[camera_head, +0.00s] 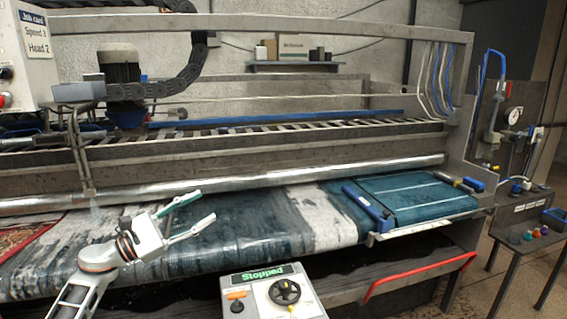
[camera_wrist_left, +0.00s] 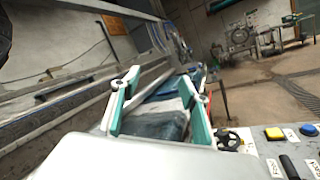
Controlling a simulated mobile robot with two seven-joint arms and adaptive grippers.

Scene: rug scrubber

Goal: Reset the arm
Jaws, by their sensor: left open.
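My left gripper (camera_head: 192,215) comes in from the left in the head view, above the rug on the machine's bed. Its two teal-edged fingers are spread apart and nothing is between them. In the left wrist view the open fingers (camera_wrist_left: 160,108) frame part of the blue and grey rug beyond. The rug (camera_head: 270,220) lies wet and flat under the roller, in dark teal and white. My right gripper is in neither view.
A control box (camera_head: 270,292) reading "Stopped" with a black knob stands at the front. A red handle bar (camera_head: 420,272) runs along the front right. A blue-handled frame (camera_head: 415,198) lies at the bed's right end. A small table (camera_head: 530,222) stands far right.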

